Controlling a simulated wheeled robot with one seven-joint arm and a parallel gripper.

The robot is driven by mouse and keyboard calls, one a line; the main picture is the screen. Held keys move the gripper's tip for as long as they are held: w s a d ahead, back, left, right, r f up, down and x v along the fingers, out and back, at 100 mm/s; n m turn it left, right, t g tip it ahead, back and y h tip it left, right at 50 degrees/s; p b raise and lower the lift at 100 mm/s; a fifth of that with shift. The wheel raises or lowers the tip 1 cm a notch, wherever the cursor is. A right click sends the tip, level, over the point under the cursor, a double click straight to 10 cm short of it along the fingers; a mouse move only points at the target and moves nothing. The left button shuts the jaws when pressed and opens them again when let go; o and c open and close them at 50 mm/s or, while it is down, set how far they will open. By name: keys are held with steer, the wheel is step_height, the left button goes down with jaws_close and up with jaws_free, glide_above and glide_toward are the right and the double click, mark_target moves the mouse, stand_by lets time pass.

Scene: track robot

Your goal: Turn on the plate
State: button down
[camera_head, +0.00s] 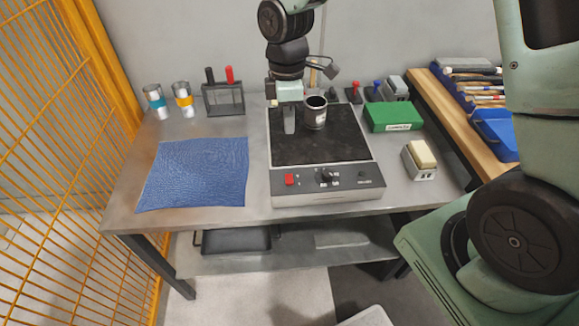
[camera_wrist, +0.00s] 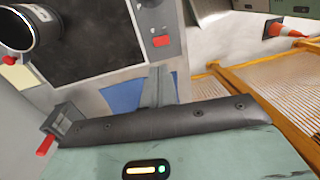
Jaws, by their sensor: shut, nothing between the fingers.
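The hot plate (camera_head: 320,148) is a flat black-topped unit with a grey front panel, set in the middle of the table. Its panel carries a red switch (camera_head: 291,179) on the left and a dark knob (camera_head: 326,175) near the middle. The switch also shows in the wrist view (camera_wrist: 161,41). A dark-filled metal cup (camera_head: 315,113) stands upright on the black top, towards the back. My gripper (camera_head: 289,128) is shut and empty, pointing down over the plate's back left, left of the cup and well behind the switch. Its fingers show in the wrist view (camera_wrist: 158,85).
A blue cloth (camera_head: 193,174) lies left of the plate. Two cans (camera_head: 156,103) and a rack (camera_head: 223,99) stand at the back left. A green box (camera_head: 393,117) and a sponge on a holder (camera_head: 420,160) are at right. An orange mesh fence borders the left.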

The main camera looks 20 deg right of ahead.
mark_target(290, 182)
steer(key=b, duration=0.3)
steer(key=s+b, duration=0.1)
steer(key=b, duration=0.3)
steer(key=shift+s+a, duration=0.2)
steer(key=shift+a, duration=0.1)
steer(key=f, duration=0.4)
steer(key=s+f, duration=0.1)
steer(key=f, duration=0.9)
steer(key=shift+s+a, duration=0.25)
steer(key=shift+s, duration=0.05)
